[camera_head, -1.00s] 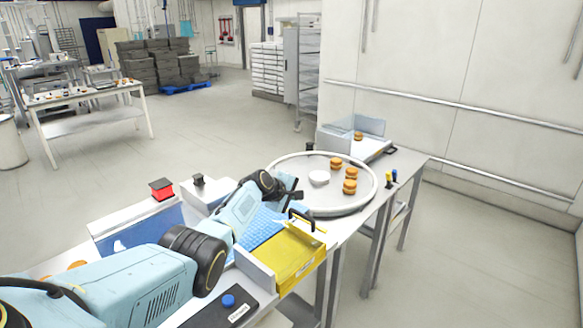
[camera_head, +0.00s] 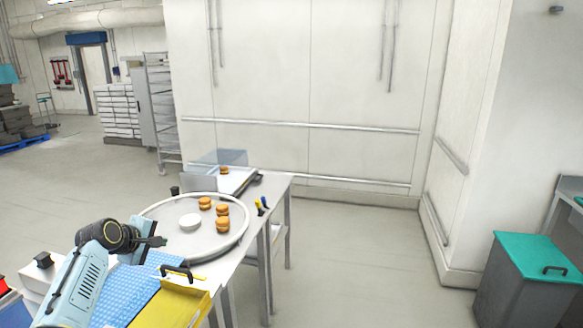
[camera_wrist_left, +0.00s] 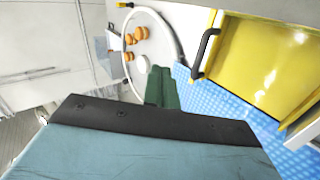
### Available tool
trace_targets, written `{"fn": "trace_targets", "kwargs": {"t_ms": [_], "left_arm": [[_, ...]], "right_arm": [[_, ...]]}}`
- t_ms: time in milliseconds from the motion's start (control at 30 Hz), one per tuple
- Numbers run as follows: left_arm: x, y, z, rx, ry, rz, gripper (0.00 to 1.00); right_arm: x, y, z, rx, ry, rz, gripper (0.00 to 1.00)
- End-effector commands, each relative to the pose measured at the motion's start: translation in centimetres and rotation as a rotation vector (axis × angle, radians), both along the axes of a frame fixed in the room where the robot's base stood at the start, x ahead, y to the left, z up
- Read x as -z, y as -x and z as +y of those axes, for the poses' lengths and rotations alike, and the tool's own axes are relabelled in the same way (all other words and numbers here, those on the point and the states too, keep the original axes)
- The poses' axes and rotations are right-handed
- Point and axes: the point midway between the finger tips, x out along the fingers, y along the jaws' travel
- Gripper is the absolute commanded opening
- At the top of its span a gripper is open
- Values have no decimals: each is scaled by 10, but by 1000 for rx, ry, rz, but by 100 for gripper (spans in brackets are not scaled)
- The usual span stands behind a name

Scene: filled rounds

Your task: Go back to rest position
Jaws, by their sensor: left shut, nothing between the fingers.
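My left gripper (camera_head: 156,241) is shut and empty. It hangs over the near left edge of the round tray, above the blue textured mat (camera_head: 137,291). In the left wrist view its closed fingers (camera_wrist_left: 161,86) point toward the round tray (camera_wrist_left: 179,39). My right gripper shows in neither view.
The round tray (camera_head: 240,236) holds a white dish (camera_head: 190,222) and several filled rounds (camera_head: 222,225). Another round (camera_head: 224,170) lies in a clear-sided tray behind. A yellow box (camera_head: 168,307) stands in front. A teal-lidded bin (camera_head: 540,257) stands right; floor between is free.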

Motion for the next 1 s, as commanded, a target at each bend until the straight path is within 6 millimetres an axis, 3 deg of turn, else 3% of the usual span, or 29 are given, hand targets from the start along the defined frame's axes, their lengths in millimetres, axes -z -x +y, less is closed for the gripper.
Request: {"fn": "trace_targets", "kwargs": {"t_ms": [33, 200, 300, 433, 600, 700, 1000], "left_arm": [[22, 15, -14, 54, -58, 30, 0], [88, 84, -64, 298, -317, 127, 0], [119, 134, -92, 449, -456, 177, 0], [146, 205, -126, 642, -610, 229, 0], [158, 297, -159, 865, -766, 279, 0], [155, 336, -170, 953, -823, 296, 0], [138, 410, -185, 1110, -912, 328, 0]], "right_arm": [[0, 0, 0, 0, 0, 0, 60], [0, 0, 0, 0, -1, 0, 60], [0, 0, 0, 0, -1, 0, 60], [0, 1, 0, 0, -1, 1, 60], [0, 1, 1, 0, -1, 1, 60], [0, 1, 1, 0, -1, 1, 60], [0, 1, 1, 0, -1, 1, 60]]}}
